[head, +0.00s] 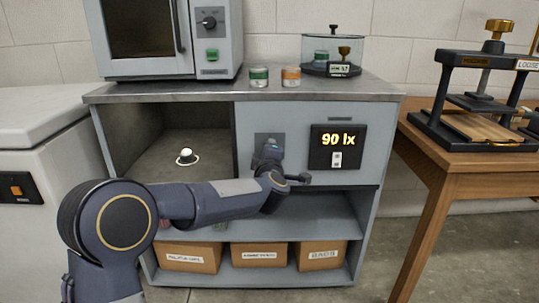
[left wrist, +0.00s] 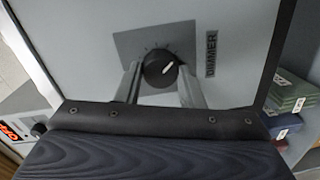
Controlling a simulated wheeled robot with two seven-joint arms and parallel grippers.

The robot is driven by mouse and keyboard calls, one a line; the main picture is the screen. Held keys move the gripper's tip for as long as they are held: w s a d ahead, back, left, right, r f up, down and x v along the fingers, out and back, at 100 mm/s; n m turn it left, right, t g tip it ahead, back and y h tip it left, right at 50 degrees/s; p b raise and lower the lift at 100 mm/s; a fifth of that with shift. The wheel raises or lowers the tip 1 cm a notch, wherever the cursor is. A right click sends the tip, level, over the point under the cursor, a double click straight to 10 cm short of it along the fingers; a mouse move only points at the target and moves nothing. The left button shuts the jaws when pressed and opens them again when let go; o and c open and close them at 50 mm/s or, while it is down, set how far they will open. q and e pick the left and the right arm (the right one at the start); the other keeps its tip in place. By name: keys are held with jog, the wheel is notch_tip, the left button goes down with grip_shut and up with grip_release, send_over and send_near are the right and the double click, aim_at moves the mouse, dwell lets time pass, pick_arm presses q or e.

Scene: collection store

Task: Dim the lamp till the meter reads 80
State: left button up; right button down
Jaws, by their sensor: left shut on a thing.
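The lamp (head: 187,154) is a small white dome with a bright ring around it, inside the open left bay of the cabinet. The meter (head: 338,146) is a dark panel on the cabinet front and reads 90 lx. My left gripper (left wrist: 158,82) is shut on the knob, a finger on each side. In the head view my left gripper (head: 268,150) hides most of the knob. My right gripper is not in view.
An oven-like box (head: 165,38), two small jars and a glass-covered case (head: 331,52) stand on the cabinet top (head: 300,88). Labelled boxes (head: 258,254) fill the bottom shelf. A wooden table (head: 470,155) with a press stands at right, a white chest (head: 40,140) at left.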

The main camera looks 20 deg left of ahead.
pick_arm(q)
jog(key=shift+f, duration=0.1)
jog(key=o, duration=1)
jog(key=shift+s, duration=0.1)
jog(key=p+v, duration=0.1)
jog(key=v, duration=0.6)
jog(key=shift+s+p, duration=0.3)
jog(key=shift+p, duration=0.1)
jog(key=shift+d, duration=0.15)
